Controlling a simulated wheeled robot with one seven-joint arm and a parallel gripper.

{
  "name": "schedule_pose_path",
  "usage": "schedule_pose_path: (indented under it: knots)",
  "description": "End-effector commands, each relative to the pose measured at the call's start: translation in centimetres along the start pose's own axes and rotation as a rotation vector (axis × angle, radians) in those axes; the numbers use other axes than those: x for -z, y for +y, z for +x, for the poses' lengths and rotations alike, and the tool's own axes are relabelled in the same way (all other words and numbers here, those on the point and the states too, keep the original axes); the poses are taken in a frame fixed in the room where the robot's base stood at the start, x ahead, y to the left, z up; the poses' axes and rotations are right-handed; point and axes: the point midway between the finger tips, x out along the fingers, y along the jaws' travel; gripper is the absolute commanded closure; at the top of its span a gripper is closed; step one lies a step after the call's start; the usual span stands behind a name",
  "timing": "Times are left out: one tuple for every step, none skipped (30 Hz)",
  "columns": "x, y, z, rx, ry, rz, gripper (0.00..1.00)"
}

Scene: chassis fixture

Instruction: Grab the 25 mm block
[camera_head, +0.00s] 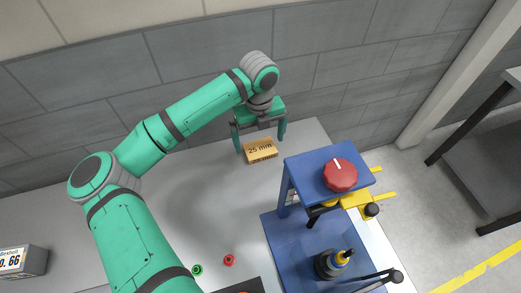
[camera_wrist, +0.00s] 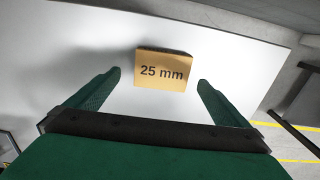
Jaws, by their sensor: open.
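The 25 mm block (camera_head: 261,151) is a tan box with dark "25 mm" lettering. It lies on the light grey table near its far edge. My gripper (camera_head: 260,143) is open above and around the block's far side, one finger to each side. In the wrist view the block (camera_wrist: 163,69) sits ahead of and between the two open green fingers of my gripper (camera_wrist: 160,78), with clear gaps on both sides. I see no contact between fingers and block.
A blue fixture (camera_head: 298,160) with a red knob (camera_head: 340,175) and yellow parts (camera_head: 352,203) stands right of the block. A dark and yellow round part (camera_head: 333,263) is on its lower plate. Small green (camera_head: 197,270) and red (camera_head: 230,260) pieces lie nearer. The table (camera_head: 205,200) left of the block is clear.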

Motion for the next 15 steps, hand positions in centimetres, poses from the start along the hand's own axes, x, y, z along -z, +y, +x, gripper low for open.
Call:
schedule_pose_path:
  knots:
    - [0.1, -0.2, 0.8, 0.001, 0.003, 0.000, 0.00]
    - [0.0, -0.3, 1.3, 0.002, 0.003, -0.001, 0.00]
    - [0.0, -0.4, 1.9, 0.002, 0.004, -0.001, 0.00]
    - [0.0, -0.4, 2.2, 0.002, 0.003, -0.002, 0.00]
    - [-0.1, -0.3, 2.6, 0.001, 0.002, -0.003, 0.00]
    - [0.0, -0.3, 3.0, 0.001, 0.003, -0.003, 0.00]
    - [0.0, -0.3, 3.3, 0.001, 0.003, -0.003, 0.00]
    - [0.0, -0.3, 3.6, 0.001, 0.002, -0.002, 0.00]
    - [0.0, -0.3, 3.8, 0.000, 0.001, -0.002, 0.00]
    - [-0.1, -0.3, 3.9, 0.000, 0.001, -0.002, 0.00]
    - [-0.1, -0.3, 3.9, 0.000, 0.000, -0.002, 0.00]
    - [-0.1, -0.3, 4.0, 0.000, 0.000, -0.001, 0.00]
    - [0.0, -0.4, 4.0, 0.000, 0.000, 0.000, 0.00]
    - [0.0, -0.4, 4.0, 0.000, 0.000, 0.000, 0.00]
    - [0.0, -0.4, 4.0, 0.000, 0.000, 0.000, 0.00]
